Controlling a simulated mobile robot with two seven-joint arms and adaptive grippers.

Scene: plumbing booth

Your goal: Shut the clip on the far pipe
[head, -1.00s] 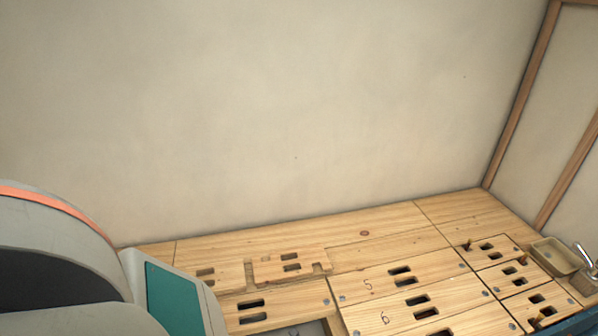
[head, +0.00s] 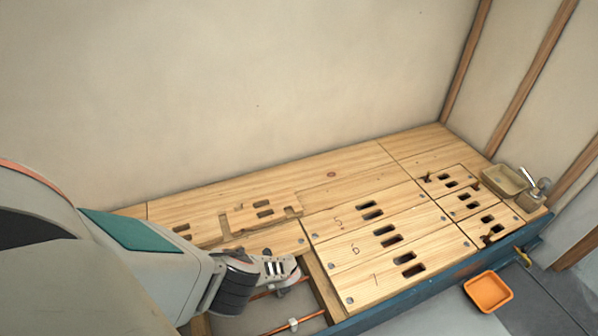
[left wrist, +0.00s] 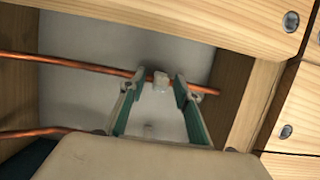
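Two copper pipes run through an opening in the wooden floor. The far pipe (head: 261,295) also crosses the left wrist view (left wrist: 75,65). A small white clip (left wrist: 160,82) sits on it; whether it is open or shut is too small to tell. My left gripper (head: 290,270) reaches down over the opening. In the left wrist view its teal fingers (left wrist: 164,85) are apart, one on each side of the clip, with nothing gripped. The near pipe (head: 315,316) carries another white clip (head: 293,325). My right gripper is not in view.
Numbered floorboards (head: 385,238) with slots lie right of the opening. A wooden joist (head: 322,285) bounds it. An orange tray (head: 488,292) stands on the grey floor, and a beige tray (head: 505,180) at the back right. The far wall (head: 250,90) is bare.

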